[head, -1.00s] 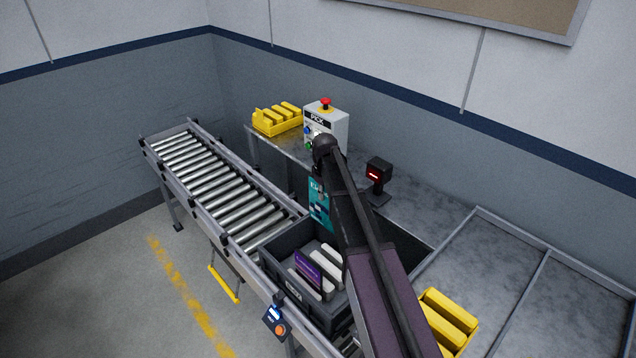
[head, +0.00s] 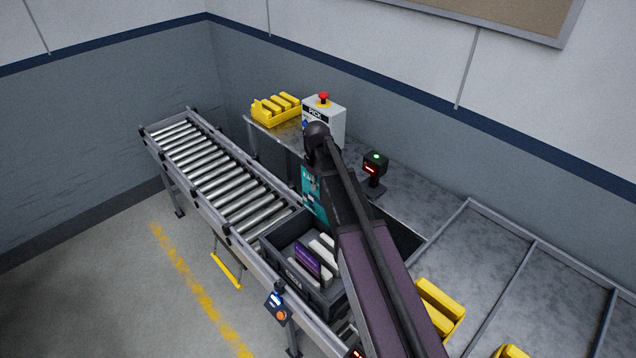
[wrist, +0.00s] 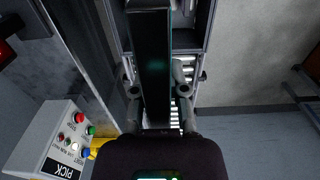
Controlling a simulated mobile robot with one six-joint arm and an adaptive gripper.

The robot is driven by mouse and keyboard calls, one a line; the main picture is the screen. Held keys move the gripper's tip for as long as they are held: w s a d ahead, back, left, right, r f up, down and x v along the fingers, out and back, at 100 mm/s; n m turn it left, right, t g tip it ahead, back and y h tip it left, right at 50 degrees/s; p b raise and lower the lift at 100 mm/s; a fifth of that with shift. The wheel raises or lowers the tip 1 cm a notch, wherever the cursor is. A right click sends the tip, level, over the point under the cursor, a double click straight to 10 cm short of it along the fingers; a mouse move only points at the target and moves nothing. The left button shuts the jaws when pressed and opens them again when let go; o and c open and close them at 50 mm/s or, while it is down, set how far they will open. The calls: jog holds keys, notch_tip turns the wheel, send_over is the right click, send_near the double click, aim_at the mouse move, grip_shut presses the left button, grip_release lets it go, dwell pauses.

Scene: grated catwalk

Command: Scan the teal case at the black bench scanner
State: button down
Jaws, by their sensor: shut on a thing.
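The teal case (head: 310,199) hangs upright from my gripper, left of the black bench scanner and apart from it. The arm hides part of the case. In the wrist view the case (wrist: 153,50) is a dark, narrow slab with a faint teal sheen between the two fingers of my gripper (wrist: 155,85), which are shut on it. The scanner (head: 375,166) stands on the metal bench, with a red window in front and a green light lit on top. A red glow shows on the dark scanner (wrist: 7,52) at the wrist view's left edge.
A dark tote (head: 331,298) with a purple case and several pale ones sits on the roller conveyor (head: 205,170). A PICK control box (head: 330,122) with a red button and a yellow bin (head: 262,117) stand on the bench behind. More yellow pieces (head: 440,303) lie at front right.

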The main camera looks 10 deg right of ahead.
jog(key=shift+s, duration=0.1)
jog(key=shift+s+a, duration=0.55)
jog(key=shift+a, duration=0.3)
jog(key=shift+s+a, duration=0.5)
jog(key=shift+a, duration=0.3)
jog(key=shift+s+a, duration=0.55)
jog(key=shift+a, duration=0.3)
